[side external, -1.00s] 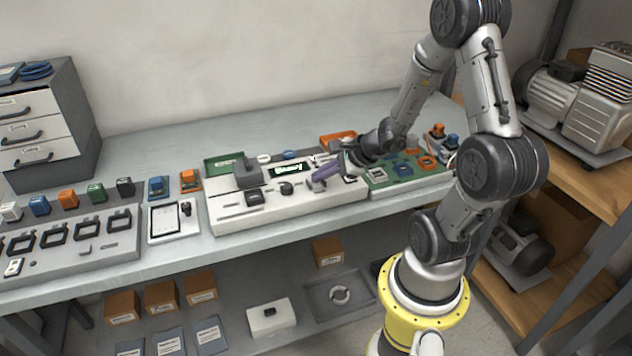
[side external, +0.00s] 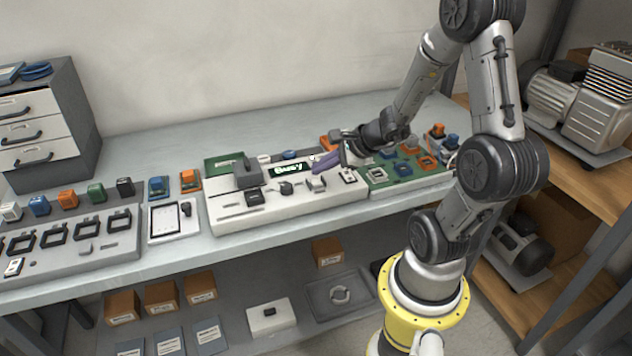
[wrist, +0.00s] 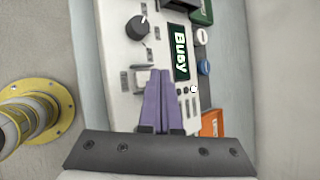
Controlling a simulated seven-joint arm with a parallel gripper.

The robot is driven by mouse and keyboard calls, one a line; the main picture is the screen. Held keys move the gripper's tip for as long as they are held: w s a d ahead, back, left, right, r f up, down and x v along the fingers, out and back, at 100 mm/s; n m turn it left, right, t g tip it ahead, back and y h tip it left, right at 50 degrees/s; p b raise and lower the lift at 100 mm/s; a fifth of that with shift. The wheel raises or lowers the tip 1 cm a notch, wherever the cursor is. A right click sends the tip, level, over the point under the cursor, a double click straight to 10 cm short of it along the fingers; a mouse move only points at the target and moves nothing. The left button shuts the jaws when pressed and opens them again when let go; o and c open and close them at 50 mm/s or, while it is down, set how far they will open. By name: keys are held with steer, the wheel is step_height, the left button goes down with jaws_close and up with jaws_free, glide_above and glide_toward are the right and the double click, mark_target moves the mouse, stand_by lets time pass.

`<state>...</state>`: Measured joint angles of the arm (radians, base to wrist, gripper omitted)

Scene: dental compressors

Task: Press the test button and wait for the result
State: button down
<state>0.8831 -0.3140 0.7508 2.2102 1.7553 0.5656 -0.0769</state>
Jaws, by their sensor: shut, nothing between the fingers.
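The white test station (side external: 300,212) stands on the bench, and its panel (wrist: 118,50) fills much of the wrist view. Its dark display (side external: 291,171) reads "Busy" in green-white letters, clearest in the wrist view (wrist: 181,56). A pale square block that looks like a button (side external: 316,184) sits on the panel; I cannot read a label on it. My gripper (side external: 317,167) has purple fingers, pressed together and empty. They hover above the panel, behind that block in the side view. In the wrist view the fingertips (wrist: 160,72) lie between the block and the display.
A black knob (wrist: 137,28) stands on the panel. A green board with several coloured parts (side external: 405,170) lies right of the station, and a small white tray (side external: 173,221) lies left. A grey raised block (side external: 247,173) stands at the station's back left.

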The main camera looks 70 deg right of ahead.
mark_target(321, 182)
steer(key=shift+r, duration=2.15)
steer(key=a+r+n+y, duration=0.2)
steer(key=a+r+n, duration=0.4)
steer(key=a, duration=0.4)
steer(key=a+r+n+y, duration=0.2)
steer(key=a+r+n, duration=0.2)
steer(key=a+n, duration=0.4)
steer(key=s+a+r+n+g, duration=0.1)
steer(key=s+a+n+g, duration=0.1)
steer(key=s+a+n, duration=0.45)
steer(key=s+d+f+n+g+h, duration=0.1)
steer(key=s+d+n+h, duration=0.2)
steer(key=s+d+n, duration=0.3)
steer(key=shift+s+d+f+n+g+h, duration=0.15)
steer(key=shift+d+f+n+g+h, duration=0.2)
steer(key=shift+d+n, duration=0.25)
